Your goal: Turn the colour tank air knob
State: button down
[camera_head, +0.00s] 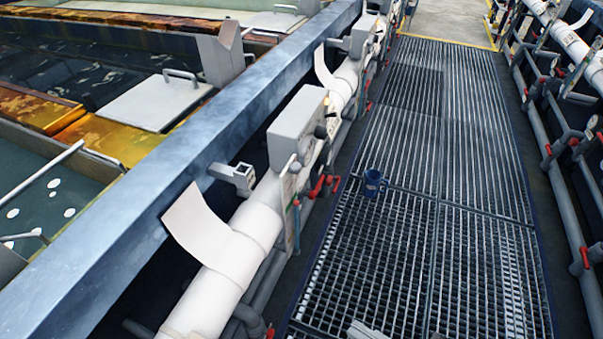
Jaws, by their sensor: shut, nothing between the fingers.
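Several small red valve handles (318,187) sit on the pipework along the left side of the walkway. Beside them a grey box (298,120) is mounted over the white pipe, with a small lever-like part (289,165) below it. I cannot tell which of these is the colour tank air knob, as no label is readable. My gripper (364,331) just enters at the bottom edge, pale grey, shut and empty over the grating. It is well apart from the handles. Most of it is cut off by the frame.
A dark blue mug (373,183) stands on the grating walkway (455,150), near the red handles. A thick white pipe (215,290) and a blue-grey beam (180,165) border the tanks at left. More pipes with red valves (580,262) line the right. The walkway is otherwise clear.

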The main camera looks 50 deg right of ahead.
aim_at(329, 180)
jog(key=z, duration=1.05)
